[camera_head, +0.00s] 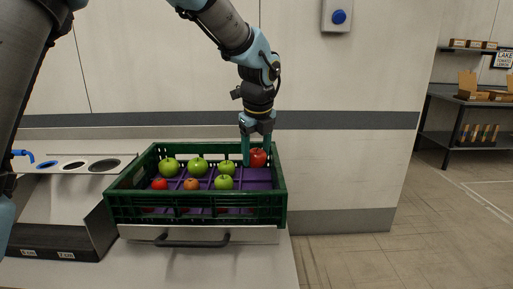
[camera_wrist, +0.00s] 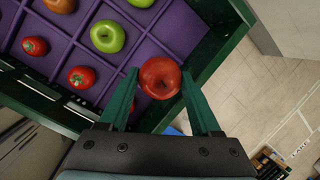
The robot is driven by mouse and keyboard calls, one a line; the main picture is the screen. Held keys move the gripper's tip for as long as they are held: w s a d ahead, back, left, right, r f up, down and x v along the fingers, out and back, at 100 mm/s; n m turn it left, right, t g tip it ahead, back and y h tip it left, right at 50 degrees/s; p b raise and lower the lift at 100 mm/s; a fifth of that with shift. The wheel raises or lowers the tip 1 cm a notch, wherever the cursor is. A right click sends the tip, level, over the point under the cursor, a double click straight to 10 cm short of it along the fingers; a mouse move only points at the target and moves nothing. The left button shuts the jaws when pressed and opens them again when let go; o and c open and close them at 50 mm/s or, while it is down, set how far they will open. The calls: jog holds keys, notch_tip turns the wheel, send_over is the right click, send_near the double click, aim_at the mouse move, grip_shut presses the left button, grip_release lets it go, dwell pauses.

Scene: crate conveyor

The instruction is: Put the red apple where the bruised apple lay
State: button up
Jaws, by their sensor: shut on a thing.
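My gripper (camera_head: 257,154) points down at the back right corner of the green crate (camera_head: 200,218). Its fingers are shut on the red apple (camera_head: 258,159), one on each side. In the wrist view the red apple (camera_wrist: 160,77) sits between the fingertips and overlaps the crate's edge; its exact height above the cells is unclear. The crate has purple dividers. Green apples (camera_head: 198,167) stand in the back row. A small red fruit (camera_head: 160,184), an orange-brown fruit (camera_head: 191,184) and a green apple (camera_head: 225,182) lie in front of them. I cannot identify a bruised apple.
Cells at the crate's right side look empty. A counter with round holes (camera_head: 73,165) stands to the left. A drawer front with a dark handle (camera_head: 190,241) is below the crate. Shelves with boxes (camera_head: 480,95) stand far right; the floor there is clear.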

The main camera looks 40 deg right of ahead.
jog(key=shift+f+b, duration=1.5)
jog(key=shift+f, duration=2.05)
jog(key=o, duration=1.5)
jog(key=shift+c, duration=0.2)
jog(key=shift+r, duration=0.1)
jog(key=shift+r+p, duration=3.4)
